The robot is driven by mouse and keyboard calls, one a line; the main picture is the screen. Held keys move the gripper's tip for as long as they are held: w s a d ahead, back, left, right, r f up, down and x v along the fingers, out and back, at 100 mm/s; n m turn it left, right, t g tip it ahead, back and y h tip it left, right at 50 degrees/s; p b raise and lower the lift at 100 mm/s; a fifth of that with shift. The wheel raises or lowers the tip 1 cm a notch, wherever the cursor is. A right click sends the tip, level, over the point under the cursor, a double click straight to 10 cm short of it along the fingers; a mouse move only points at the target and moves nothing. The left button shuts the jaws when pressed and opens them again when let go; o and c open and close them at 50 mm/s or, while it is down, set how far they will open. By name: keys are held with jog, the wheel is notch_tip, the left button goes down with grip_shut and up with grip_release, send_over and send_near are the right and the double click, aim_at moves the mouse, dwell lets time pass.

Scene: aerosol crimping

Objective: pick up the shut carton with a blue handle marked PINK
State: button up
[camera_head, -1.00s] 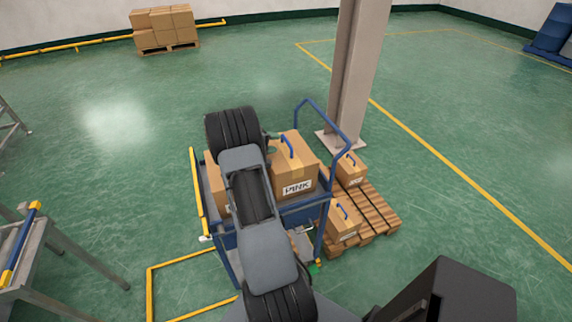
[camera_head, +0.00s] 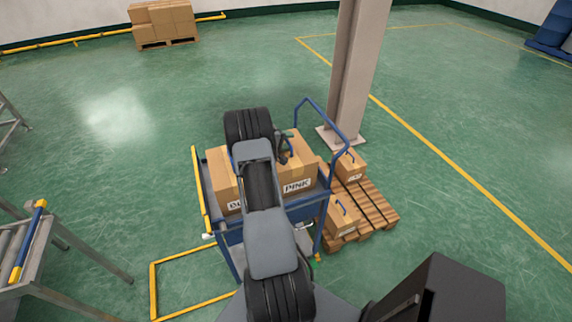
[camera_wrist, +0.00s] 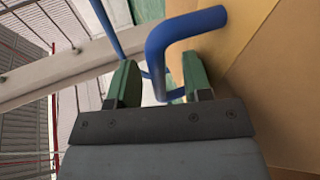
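The shut carton marked PINK (camera_head: 298,186) stands on the right side of a blue cart's top, its label facing me. Its blue handle is mostly hidden behind my gripper (camera_head: 283,158) in the head view. In the wrist view the blue handle (camera_wrist: 185,28) looms close, and part of it shows between the two green fingers of my gripper (camera_wrist: 161,84). The fingers are apart, and I see no clear grip on the handle. The carton's tan side (camera_wrist: 285,90) fills the right of the wrist view.
Another carton (camera_head: 220,180), its label partly hidden by my arm, stands left on the cart (camera_head: 300,207). The cart's blue push rail (camera_head: 338,135) rises at right. Beyond it are a pallet (camera_head: 375,212) with two handled cartons and a column (camera_head: 357,70).

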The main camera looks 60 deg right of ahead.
grip_shut()
dwell(1.1)
